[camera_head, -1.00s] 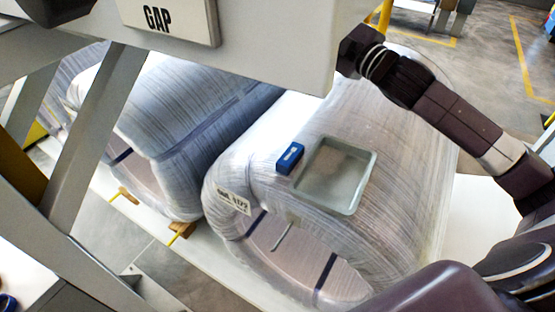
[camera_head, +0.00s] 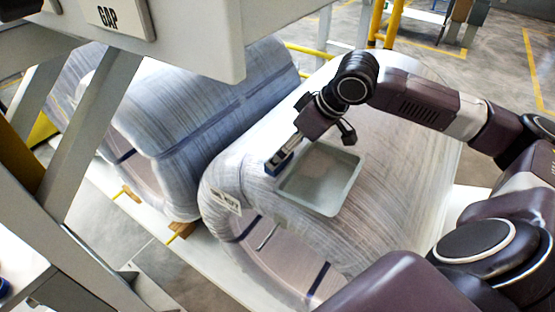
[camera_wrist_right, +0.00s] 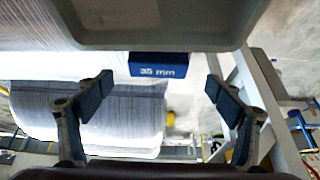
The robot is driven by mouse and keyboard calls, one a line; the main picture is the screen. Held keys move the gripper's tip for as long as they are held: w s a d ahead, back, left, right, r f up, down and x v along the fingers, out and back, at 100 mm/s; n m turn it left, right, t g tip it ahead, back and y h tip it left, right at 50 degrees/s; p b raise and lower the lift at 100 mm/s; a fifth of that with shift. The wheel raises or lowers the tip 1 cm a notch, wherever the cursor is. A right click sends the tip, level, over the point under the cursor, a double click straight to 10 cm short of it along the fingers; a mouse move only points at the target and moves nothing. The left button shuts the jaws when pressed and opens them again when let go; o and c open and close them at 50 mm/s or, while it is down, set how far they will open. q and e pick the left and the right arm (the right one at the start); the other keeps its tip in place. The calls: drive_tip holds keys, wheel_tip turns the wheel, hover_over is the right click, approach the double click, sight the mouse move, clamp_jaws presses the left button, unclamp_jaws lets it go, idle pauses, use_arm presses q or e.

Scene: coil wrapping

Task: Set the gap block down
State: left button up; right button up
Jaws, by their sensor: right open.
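The gap block (camera_head: 276,166) is a small blue block on top of the wrapped coil (camera_head: 400,150), close beside the left edge of a shallow grey tray (camera_head: 352,183). In the right wrist view the block (camera_wrist_right: 158,70) shows a white "35 mm" marking and sits against the tray's edge (camera_wrist_right: 150,40). My right gripper (camera_head: 286,152) is at the block in the head view. In the right wrist view its fingers (camera_wrist_right: 160,92) are spread wide, with the block seen between and beyond the tips. My left gripper is not in view.
A second wrapped coil (camera_head: 190,110) lies to the left. A grey frame with a "GAP" plate (camera_head: 118,17) spans the upper left, close to my arm. A label (camera_head: 228,202) is on the near coil's end. Bare coil surface lies right of the tray.

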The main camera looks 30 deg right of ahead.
drive_tip(key=x, duration=0.5)
drive_tip(key=shift+w+d+f+p, duration=0.1)
drive_tip(key=shift+w+f+p, duration=0.05)
drive_tip(key=shift+p, duration=0.15)
drive_tip(key=shift+c, duration=0.6)
drive_tip(key=c, duration=1.3)
